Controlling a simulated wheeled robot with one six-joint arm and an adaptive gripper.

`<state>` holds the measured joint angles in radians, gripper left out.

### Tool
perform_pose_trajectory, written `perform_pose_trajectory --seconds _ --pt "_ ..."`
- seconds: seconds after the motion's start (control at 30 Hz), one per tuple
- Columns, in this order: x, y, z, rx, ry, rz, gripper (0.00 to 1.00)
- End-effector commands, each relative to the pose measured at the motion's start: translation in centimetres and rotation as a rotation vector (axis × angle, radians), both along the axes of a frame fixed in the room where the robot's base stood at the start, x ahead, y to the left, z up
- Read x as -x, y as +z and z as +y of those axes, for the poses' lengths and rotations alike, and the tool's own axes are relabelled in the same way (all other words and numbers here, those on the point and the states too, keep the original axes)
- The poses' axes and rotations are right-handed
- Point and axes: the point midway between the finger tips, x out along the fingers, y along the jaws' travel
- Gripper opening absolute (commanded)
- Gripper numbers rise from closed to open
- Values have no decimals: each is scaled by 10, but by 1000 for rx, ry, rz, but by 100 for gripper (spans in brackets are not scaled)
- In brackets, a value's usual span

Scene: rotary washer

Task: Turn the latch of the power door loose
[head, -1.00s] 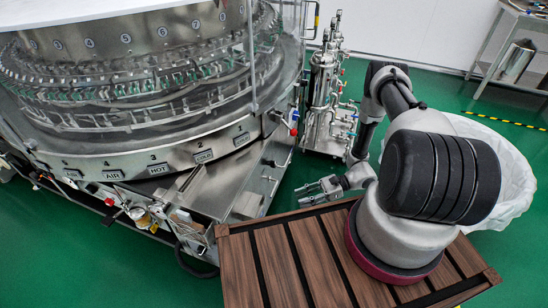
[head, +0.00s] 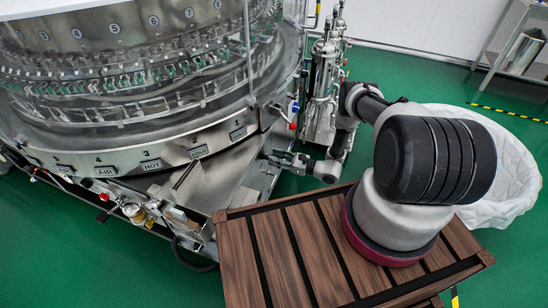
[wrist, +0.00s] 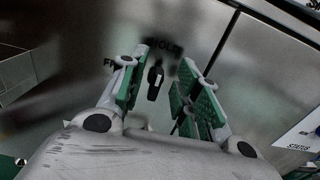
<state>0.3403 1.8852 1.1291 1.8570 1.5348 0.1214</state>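The latch (wrist: 155,80) is a small dark elongated handle on a grey metal door (wrist: 80,75) in the wrist view. It appears between my gripper's fingers, beyond their tips, and I cannot tell whether they touch it. My gripper (wrist: 158,68) is open, with green pads on both fingers. In the head view my gripper (head: 280,160) is at the side of the round washer (head: 150,140), by its lower metal casing. The latch cannot be made out in the head view. Dark lettering near the latch is partly hidden by the fingers.
A white panel with a "STATUS" label (wrist: 300,146) is at the right of the wrist view. A steel filter unit (head: 322,90) stands behind my arm. A large white bag-like container (head: 500,175) is at the right. Green floor (head: 100,270) is open at the lower left.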

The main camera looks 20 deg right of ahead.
Motion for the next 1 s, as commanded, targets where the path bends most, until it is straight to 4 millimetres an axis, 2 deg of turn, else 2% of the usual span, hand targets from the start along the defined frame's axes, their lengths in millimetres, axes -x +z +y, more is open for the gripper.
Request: perform_pose_trajectory --seconds 0.1,0.37,0.4,0.57,0.6,1.0 --pt "-5 0 8 -1 0 1 32" --pt "-7 0 10 -1 0 1 32" --pt "-7 0 10 -1 0 1 30" --pt "-7 0 10 -1 0 1 1" --pt "-7 0 10 -1 0 1 0" --pt "-6 0 10 29 0 -40 0"
